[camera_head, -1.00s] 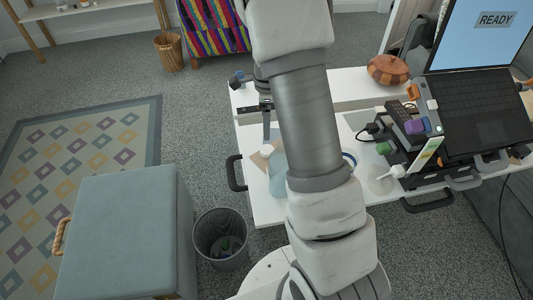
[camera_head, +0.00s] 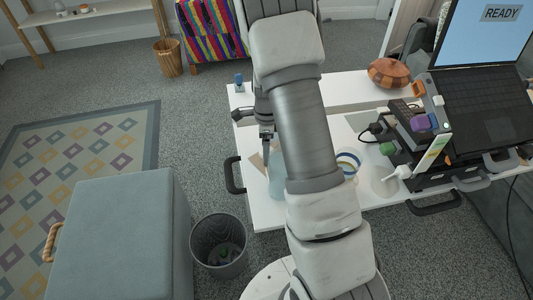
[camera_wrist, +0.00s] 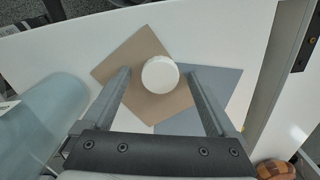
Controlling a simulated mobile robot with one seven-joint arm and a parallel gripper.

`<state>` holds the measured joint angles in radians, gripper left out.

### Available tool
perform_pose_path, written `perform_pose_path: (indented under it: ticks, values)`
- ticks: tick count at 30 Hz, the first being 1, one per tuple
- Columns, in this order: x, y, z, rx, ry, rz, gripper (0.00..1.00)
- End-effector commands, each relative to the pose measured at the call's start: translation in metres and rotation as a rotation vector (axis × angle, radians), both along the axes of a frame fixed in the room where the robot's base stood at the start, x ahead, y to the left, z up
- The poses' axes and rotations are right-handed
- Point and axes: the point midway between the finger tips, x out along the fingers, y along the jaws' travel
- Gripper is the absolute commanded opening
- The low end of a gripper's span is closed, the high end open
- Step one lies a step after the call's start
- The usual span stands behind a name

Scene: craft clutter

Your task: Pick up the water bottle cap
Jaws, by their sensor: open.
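A round white cap (camera_wrist: 160,74) lies on a tan square sheet (camera_wrist: 145,48) in the wrist view. My gripper (camera_wrist: 157,75) is open and empty, with one finger to each side of the cap in that picture. I cannot tell how high the fingertips are above the sheet. A translucent light-blue bottle (camera_wrist: 42,115) shows at the left of the wrist view. Part of it also shows beside my arm in the head view (camera_head: 276,186). The cap is not visible in the head view, where my arm hides part of the white table.
A blue-grey sheet (camera_wrist: 216,86) lies partly under the tan one. On the table's right, clutter surrounds a dark panel (camera_head: 487,113), with a purple block (camera_head: 420,123). A dark bin (camera_head: 218,244) stands on the floor.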

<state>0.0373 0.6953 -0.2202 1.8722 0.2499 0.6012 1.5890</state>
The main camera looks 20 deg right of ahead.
Motion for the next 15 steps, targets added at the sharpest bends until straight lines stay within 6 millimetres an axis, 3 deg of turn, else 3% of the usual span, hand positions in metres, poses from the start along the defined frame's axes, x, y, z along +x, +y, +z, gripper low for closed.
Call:
perform_pose_path:
  ticks: [2, 15]
  values:
    - [0.0002, 0.0, 0.0009, 0.0, 0.0, 0.0, 0.92]
    - [0.0003, 0.0001, 0.0011, 0.0, 0.0, 0.0, 0.15]
